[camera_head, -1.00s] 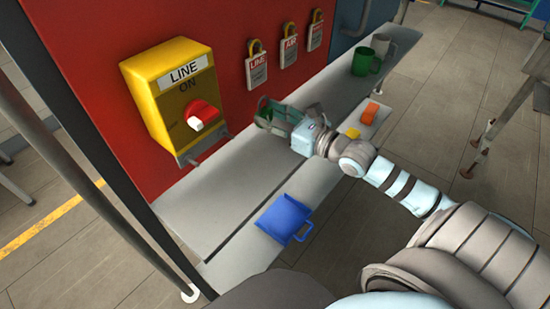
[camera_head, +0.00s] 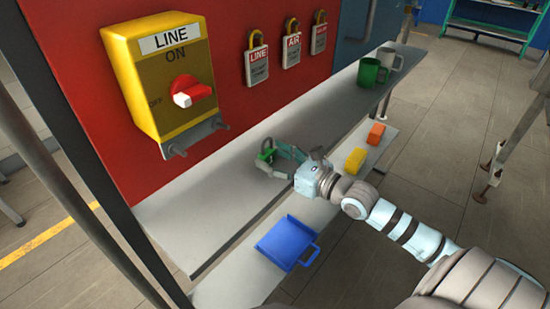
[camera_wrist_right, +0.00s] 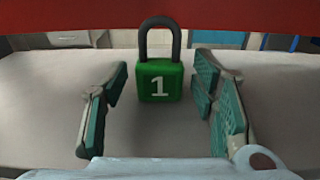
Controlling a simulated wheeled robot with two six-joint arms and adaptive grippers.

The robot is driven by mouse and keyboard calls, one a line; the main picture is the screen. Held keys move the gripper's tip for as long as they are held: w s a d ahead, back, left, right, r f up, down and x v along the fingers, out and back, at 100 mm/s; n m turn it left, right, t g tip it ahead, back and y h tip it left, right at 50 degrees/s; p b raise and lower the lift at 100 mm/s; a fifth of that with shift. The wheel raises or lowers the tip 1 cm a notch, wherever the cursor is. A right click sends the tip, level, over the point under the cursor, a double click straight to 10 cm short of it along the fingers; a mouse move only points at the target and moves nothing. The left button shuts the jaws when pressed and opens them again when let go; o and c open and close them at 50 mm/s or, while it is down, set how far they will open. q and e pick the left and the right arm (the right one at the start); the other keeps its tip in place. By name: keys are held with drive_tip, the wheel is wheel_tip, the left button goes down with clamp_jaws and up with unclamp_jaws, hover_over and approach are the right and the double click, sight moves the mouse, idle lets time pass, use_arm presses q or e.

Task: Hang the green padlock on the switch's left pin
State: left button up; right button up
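The green padlock (camera_head: 266,155), marked 1, stands upright on the grey shelf with its dark shackle up. In the right wrist view the padlock (camera_wrist_right: 160,82) is between the two fingers, with a gap on each side. My right gripper (camera_head: 275,160) is open around it; its teal pads also show in the right wrist view (camera_wrist_right: 160,105). The yellow switch box (camera_head: 150,105) is on the red panel, to the left in the head view, with a red handle. Below it are a left pin (camera_head: 176,150) and a right pin (camera_head: 221,125). My left gripper is out of view.
A green mug (camera_head: 370,73) and a grey mug (camera_head: 390,60) stand at the shelf's far end. A blue dustpan (camera_head: 283,243), a yellow block (camera_head: 355,160) and an orange block (camera_head: 376,133) are on the lower shelf.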

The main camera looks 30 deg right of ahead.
drive_tip(key=shift+r, duration=0.2)
drive_tip(key=p+v, duration=0.6)
drive_tip(key=shift+r+p, duration=0.3)
drive_tip(key=shift+p, duration=0.1)
drive_tip(key=p+v, duration=0.1)
drive_tip(key=v, duration=0.5)
drive_tip(key=shift+f, duration=0.45)
